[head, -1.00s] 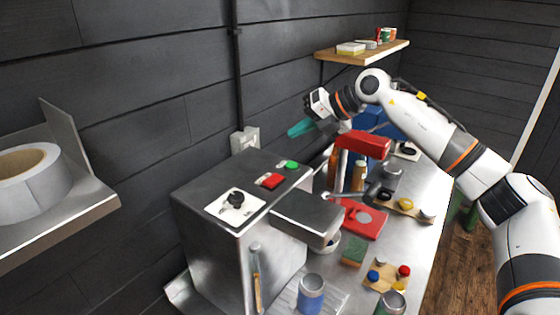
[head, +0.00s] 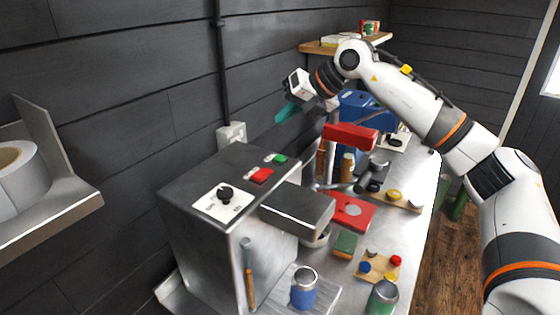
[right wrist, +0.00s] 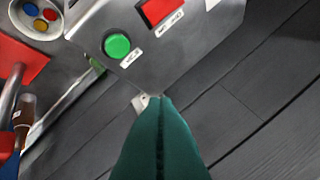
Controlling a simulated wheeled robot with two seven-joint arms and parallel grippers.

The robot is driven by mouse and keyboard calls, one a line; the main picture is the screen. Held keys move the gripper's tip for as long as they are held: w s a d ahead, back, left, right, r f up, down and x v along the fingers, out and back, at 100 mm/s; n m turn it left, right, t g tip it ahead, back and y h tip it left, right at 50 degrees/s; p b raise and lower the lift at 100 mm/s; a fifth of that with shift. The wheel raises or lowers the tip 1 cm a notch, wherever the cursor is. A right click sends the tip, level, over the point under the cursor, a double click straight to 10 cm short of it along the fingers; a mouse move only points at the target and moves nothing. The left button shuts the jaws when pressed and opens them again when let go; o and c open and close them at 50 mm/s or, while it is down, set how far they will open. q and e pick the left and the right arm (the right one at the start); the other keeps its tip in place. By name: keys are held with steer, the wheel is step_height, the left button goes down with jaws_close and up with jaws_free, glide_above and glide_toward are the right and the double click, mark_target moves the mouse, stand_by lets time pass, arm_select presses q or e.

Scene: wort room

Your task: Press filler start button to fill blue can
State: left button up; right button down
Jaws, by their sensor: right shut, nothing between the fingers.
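The filler is a grey metal box (head: 195,215) with a green button (head: 279,159) and a red button (head: 261,176) on its top. The right wrist view also shows the green button (right wrist: 117,45) and part of the red one (right wrist: 158,10); their labels are too small to read. A blue can (head: 304,288) stands upright on the tray in front of the box. My right gripper (head: 285,112) has teal fingers, shut and empty, held apart from and above the green button, towards the wall. The closed fingers also fill the lower right wrist view (right wrist: 160,105). My left gripper is out of view.
A black knob (head: 225,194) stands on the box top. A red capping device (head: 350,135), a green can (head: 382,297) and a small board with coloured caps (head: 378,268) are on the bench. A wall socket (head: 231,134) is behind the box.

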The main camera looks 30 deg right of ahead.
mark_target(286, 158)
step_height(286, 158, down, 7)
steer(key=b, duration=0.4)
steer(key=shift+f+b, duration=0.15)
steer(key=shift+b, duration=0.2)
stand_by(1.5)
steer(key=shift+f+b, duration=0.3)
steer(key=shift+f, duration=0.1)
steer(key=shift+f+b, duration=0.3)
steer(key=shift+f, duration=0.1)
stand_by(0.5)
steer(key=shift+r, duration=0.1)
steer(key=shift+r+p, duration=0.6)
steer(key=shift+r, duration=0.1)
steer(key=shift+r, duration=0.1)
step_height(286, 158, up, 5)
steer(key=p, duration=0.4)
